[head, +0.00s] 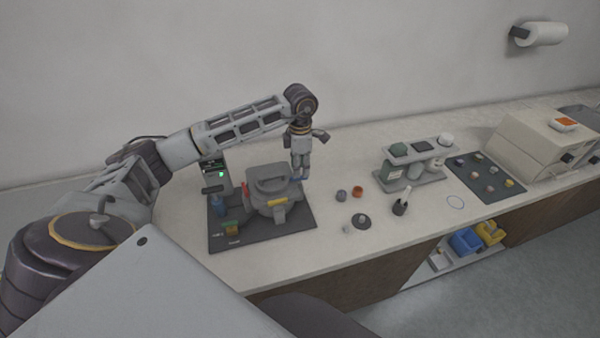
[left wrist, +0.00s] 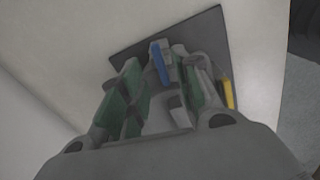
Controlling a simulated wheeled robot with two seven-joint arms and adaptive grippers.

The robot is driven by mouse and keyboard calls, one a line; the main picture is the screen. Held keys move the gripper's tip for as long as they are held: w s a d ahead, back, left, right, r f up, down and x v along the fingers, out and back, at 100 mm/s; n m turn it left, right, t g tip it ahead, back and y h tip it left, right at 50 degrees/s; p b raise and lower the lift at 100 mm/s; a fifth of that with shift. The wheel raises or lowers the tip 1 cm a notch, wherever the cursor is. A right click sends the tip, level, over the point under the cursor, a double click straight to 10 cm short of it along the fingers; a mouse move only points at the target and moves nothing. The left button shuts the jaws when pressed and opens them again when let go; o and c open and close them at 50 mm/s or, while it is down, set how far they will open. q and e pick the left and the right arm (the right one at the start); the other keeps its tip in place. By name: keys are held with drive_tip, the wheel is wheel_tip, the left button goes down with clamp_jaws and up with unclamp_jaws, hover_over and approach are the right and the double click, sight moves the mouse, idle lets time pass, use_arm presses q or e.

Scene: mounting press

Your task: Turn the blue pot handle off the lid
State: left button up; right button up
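The grey press (head: 270,185) stands on a dark mat (head: 262,234), with a yellow handle (head: 278,202) on its front. My left gripper (head: 300,172) points down at the right side of the press. In the left wrist view, a blue handle (left wrist: 160,63) shows between the two green-padded fingers of my left gripper (left wrist: 160,85). The fingers are apart, with gaps on both sides of the handle. I cannot tell whether the fingertips are around it or still above it. The yellow handle also shows in the left wrist view (left wrist: 228,94). My right gripper is out of view.
A control box with a green light (head: 214,174) stands left of the press. Small cups (head: 357,190), a dark round piece (head: 361,221) and a brush holder (head: 400,207) lie to the right. A rack (head: 412,180) stands farther right, before a dark tray (head: 487,186).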

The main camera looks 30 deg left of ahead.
use_arm(q)
drive_tip(key=shift+f, duration=1.75)
clamp_jaws()
